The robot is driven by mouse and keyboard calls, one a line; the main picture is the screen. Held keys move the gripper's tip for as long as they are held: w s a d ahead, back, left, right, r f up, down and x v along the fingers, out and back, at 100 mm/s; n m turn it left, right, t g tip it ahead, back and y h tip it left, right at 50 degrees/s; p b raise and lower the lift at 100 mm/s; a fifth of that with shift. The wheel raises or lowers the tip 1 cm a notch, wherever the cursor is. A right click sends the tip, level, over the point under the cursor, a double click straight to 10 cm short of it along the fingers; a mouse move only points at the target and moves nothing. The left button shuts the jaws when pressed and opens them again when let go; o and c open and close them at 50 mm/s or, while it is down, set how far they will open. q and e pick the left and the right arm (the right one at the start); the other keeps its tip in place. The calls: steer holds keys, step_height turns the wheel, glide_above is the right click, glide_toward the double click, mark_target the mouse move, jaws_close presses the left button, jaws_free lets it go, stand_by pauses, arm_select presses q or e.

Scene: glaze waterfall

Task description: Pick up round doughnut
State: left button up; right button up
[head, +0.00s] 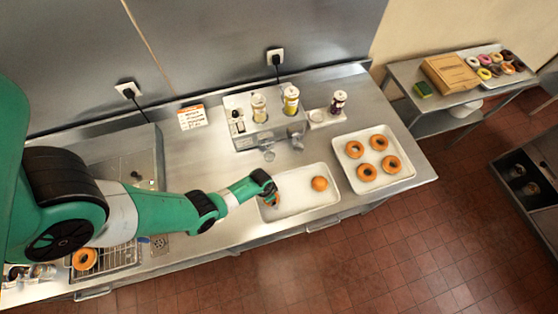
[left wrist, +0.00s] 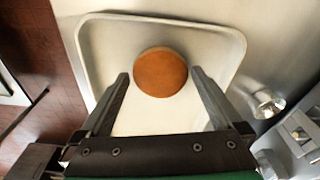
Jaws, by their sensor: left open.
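The round doughnut (head: 320,183) has no hole and is golden brown. It lies on a white tray (head: 292,205) at the front of the steel counter. In the left wrist view the doughnut (left wrist: 160,72) sits ahead of and between the spread fingers, with bare tray around it. My left gripper (head: 272,190) is open and empty over the left part of the tray; its fingers also show in the left wrist view (left wrist: 160,95). My right gripper is in neither view.
A second tray (head: 373,184) with several ring doughnuts stands to the right. A glazing machine (head: 262,131) with bottles is behind the tray. A ring doughnut (head: 84,258) lies on a wire rack at left. A side table (head: 408,75) holds a box and glazed doughnuts.

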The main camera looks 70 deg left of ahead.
arm_select(q)
steer(key=shift+f, duration=0.55)
steer(key=shift+r, duration=0.1)
steer(key=c, duration=1.1)
